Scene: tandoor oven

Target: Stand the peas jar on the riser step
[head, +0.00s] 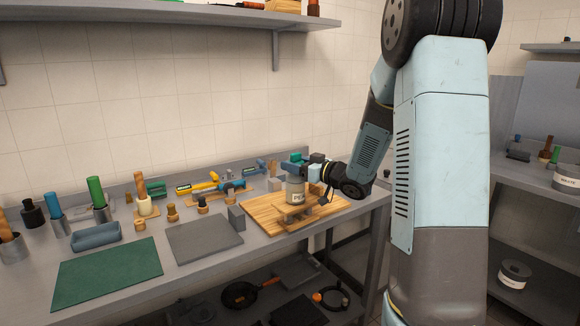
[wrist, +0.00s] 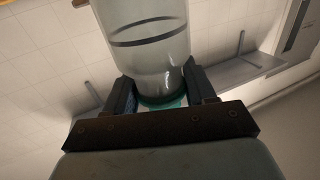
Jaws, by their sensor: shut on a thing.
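The peas jar (head: 295,192) is a clear jar with a pale label, partly readable as "PE", held upright. My gripper (head: 298,171) is shut on its upper part from behind and the right. In the wrist view my gripper (wrist: 162,92) has one finger on each side of the jar's neck, with the jar's glass body (wrist: 150,45) filling the top and a green lid (wrist: 163,101) between the fingers. The riser step (head: 298,212) is a small wooden step on a wooden board (head: 262,212). The jar is directly over or on it; I cannot tell if they touch.
A grey block (head: 236,217) stands at the board's left edge. A grey mat (head: 203,240) and a green mat (head: 108,274) lie farther left, clear on top. Tools, including a yellow-handled one (head: 200,187), lie behind. A wall shelf (head: 170,16) hangs above.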

